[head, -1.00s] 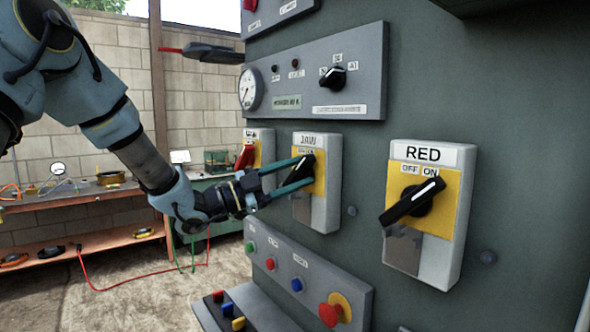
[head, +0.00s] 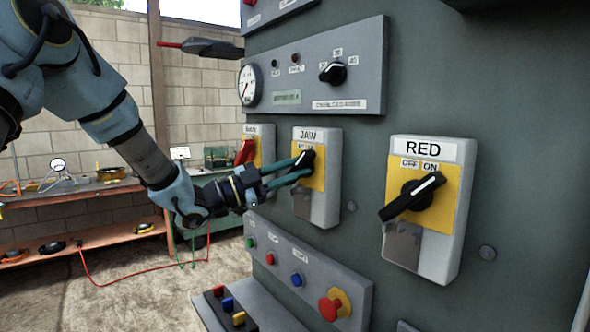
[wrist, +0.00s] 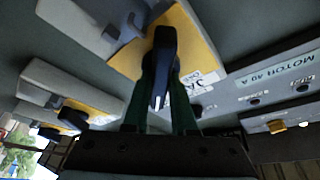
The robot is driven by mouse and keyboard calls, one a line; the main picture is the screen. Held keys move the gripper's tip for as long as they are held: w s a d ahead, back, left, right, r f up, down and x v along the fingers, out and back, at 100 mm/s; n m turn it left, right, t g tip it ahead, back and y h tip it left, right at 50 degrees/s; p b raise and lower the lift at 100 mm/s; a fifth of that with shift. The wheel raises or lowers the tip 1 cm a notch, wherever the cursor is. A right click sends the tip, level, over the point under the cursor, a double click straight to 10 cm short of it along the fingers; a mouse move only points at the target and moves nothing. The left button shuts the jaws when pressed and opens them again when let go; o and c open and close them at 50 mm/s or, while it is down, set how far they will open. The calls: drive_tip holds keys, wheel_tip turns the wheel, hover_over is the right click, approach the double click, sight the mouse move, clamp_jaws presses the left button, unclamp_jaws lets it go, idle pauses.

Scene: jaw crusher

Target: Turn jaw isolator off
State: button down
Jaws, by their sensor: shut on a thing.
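The jaw isolator (head: 318,206) is a grey box with a yellow plate and a label reading JAW, mounted on the green panel in the middle of the head view. Its black handle (head: 307,160) is partly hidden by my fingers. My gripper (head: 300,167) reaches it from the left, its two green fingers closed around the handle. In the wrist view the black handle (wrist: 163,65), with a white mark near its end, stands between the fingers (wrist: 162,95). The handle's exact angle against the OFF and ON marks is hard to read.
The RED isolator (head: 436,258) is to the right, with its black handle tilted. Another isolator with a red handle (head: 245,152) is close on the left. A meter panel (head: 300,105) is above and a push-button panel (head: 320,270) below. A workbench (head: 85,193) stands behind.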

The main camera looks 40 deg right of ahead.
drive_tip(key=shift+f+n+b, duration=0.1)
drive_tip(key=shift+n+b, duration=0.2)
drive_tip(key=shift+n, duration=0.1)
drive_tip(key=n+t+h+b, duration=0.1)
drive_tip(key=n, duration=0.2)
drive_tip(key=shift+n+t, duration=0.3)
drive_tip(key=shift+t, duration=0.1)
drive_tip(key=n+t, duration=0.2)
drive_tip(key=n, duration=0.2)
drive_tip(key=n+t+h+b, duration=0.1)
drive_tip(key=n, duration=0.3)
drive_tip(key=shift+t+b, duration=0.3)
drive_tip(key=shift+t, duration=0.1)
drive_tip(key=n+t, duration=0.1)
drive_tip(key=n, duration=0.2)
drive_tip(key=n+t+p, duration=0.1)
drive_tip(key=n+t, duration=0.1)
drive_tip(key=n, duration=0.1)
drive_tip(key=shift+n+t, duration=0.3)
drive_tip(key=shift+n, duration=0.1)
drive_tip(key=shift+w+n+t+y+p, duration=0.1)
drive_tip(key=shift+n+t+y+p, duration=0.4)
drive_tip(key=shift+n, duration=1.05)
drive_tip(key=shift+n+t+y+p, duration=0.2)
drive_tip(key=shift+n+t+p, duration=0.25)
drive_tip(key=shift+n+t, duration=0.8)
drive_tip(key=shift+n+g, duration=0.35)
drive_tip(key=shift+n, duration=0.15)
drive_tip(key=c, duration=0.7)
unclamp_jaws()
